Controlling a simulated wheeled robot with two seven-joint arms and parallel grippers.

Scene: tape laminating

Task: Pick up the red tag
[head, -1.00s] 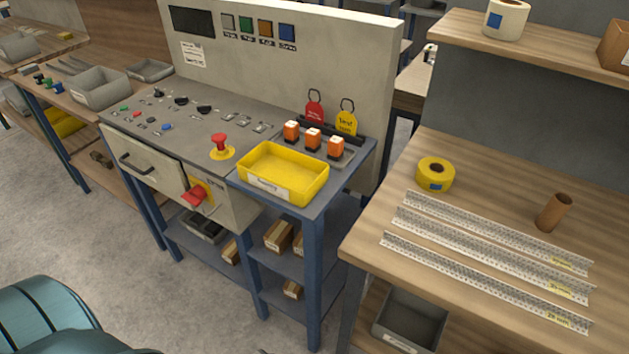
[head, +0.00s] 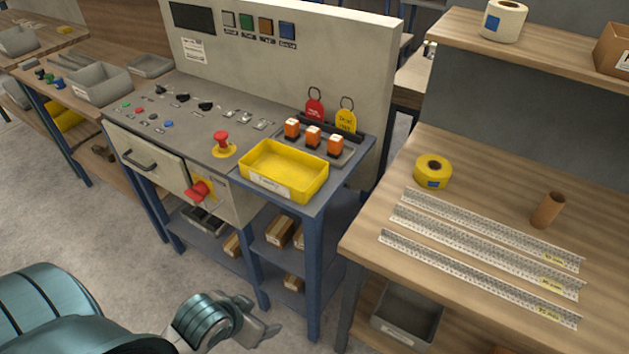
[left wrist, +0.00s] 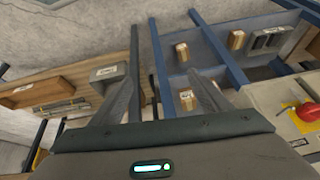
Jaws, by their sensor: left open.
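The red tag (head: 314,109) stands upright in a dark rack at the back right of the control console, with a dark loop on top. A yellow tag (head: 346,119) stands just to its right. My left gripper (head: 270,318) is low in front of the console, well below and to the left of the red tag. In the left wrist view its two fingers (left wrist: 160,100) are spread apart with nothing between them. The red tag is not in the left wrist view. My right gripper is not in view.
Orange-topped blocks (head: 313,137) and a yellow tray (head: 300,189) sit in front of the tags. A red knob (head: 222,142) rises from the console. The console's blue frame (head: 313,270) stands near my left gripper. A wooden bench (head: 390,200) holds tape and metal strips.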

